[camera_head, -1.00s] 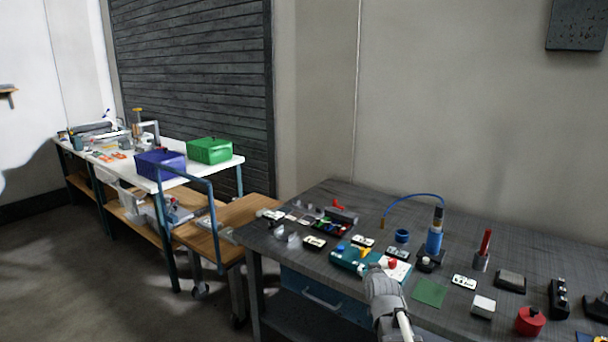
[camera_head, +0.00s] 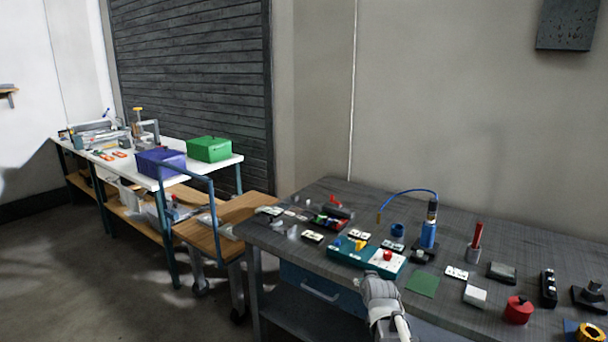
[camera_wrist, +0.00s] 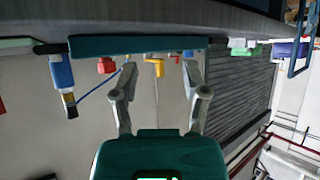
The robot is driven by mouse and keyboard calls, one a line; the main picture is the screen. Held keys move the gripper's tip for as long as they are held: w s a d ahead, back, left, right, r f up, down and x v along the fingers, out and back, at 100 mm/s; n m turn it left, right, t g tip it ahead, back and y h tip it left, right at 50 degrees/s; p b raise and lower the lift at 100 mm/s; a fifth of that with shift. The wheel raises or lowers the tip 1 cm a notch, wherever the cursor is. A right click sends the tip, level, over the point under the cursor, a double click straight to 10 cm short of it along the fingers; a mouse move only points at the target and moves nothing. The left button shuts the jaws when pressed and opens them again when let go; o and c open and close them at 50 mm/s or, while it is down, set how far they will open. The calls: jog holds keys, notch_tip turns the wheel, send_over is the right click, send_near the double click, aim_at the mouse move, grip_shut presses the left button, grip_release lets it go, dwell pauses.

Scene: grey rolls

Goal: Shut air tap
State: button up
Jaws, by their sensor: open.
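A teal block (camera_head: 345,259) with a yellow handle (camera_head: 361,245), which looks like the air tap, sits near the front edge of the dark bench. A red knob (camera_head: 387,256) stands on a white plate at its right end. In the wrist view, which is upside down, the yellow handle (camera_wrist: 154,67) shows between the fingers, beyond the tips, and the red knob (camera_wrist: 106,65) lies to its left. My gripper (camera_wrist: 159,68) is open and empty. In the head view my gripper (camera_head: 372,277) is just in front of the block; its fingers are hard to make out.
A blue cylinder with a hose (camera_head: 429,228) stands behind and right of the block. Small parts lie left. The air in front of the bench is free.

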jog(key=s+a+f+g, duration=0.1)
jog(key=s+f+g, duration=0.45)
jog(key=s, duration=0.55)
jog(key=s+a+f+g, duration=0.1)
jog(key=s+f+g, duration=0.4)
jog(key=s, duration=0.5)
notch_tip(320, 180, up, 17)
jog(key=s+g+p, duration=0.1)
jog(key=p, duration=1.4)
jog(key=shift+s+d+p, duration=0.2)
jog(key=shift+s+p, duration=0.1)
jog(key=shift+s, duration=0.05)
jog(key=shift+w, duration=0.1)
